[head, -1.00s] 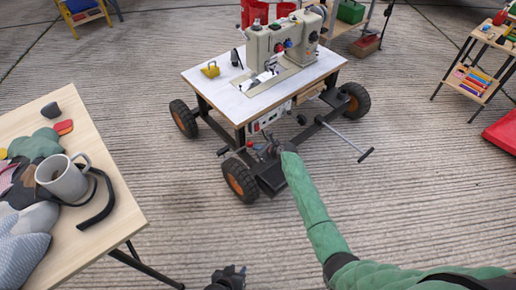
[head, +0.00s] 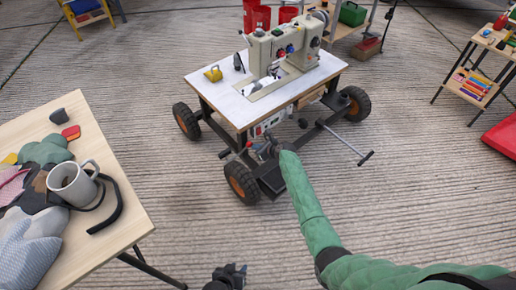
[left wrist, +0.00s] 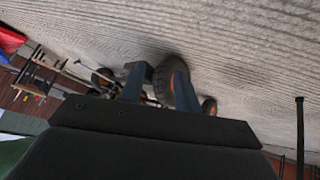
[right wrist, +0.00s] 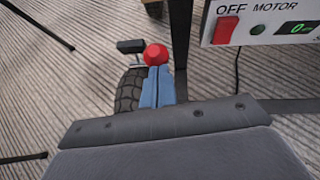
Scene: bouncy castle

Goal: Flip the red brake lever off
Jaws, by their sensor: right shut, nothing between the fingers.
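The red ball knob of the brake lever (right wrist: 156,55) sits just beyond my right fingertips in the right wrist view. A small red spot by the cart's near left wheel (head: 249,144) looks like the same knob. My right gripper (right wrist: 157,72) is shut and empty, its blue-grey fingers together and their tips at the knob's lower edge. I cannot tell whether they touch it. In the head view my right gripper (head: 264,150) is at the cart's near left corner. My left gripper (head: 235,272) hangs low over the floor; its fingers (left wrist: 158,78) are apart and empty.
The sewing machine (head: 285,50) stands on the wheeled cart's white top (head: 225,90). A control panel with a red OFF switch (right wrist: 225,31) is right of the knob. A black pedal (right wrist: 130,46) is left of it. A wooden table (head: 125,225) holds a mug and mitts.

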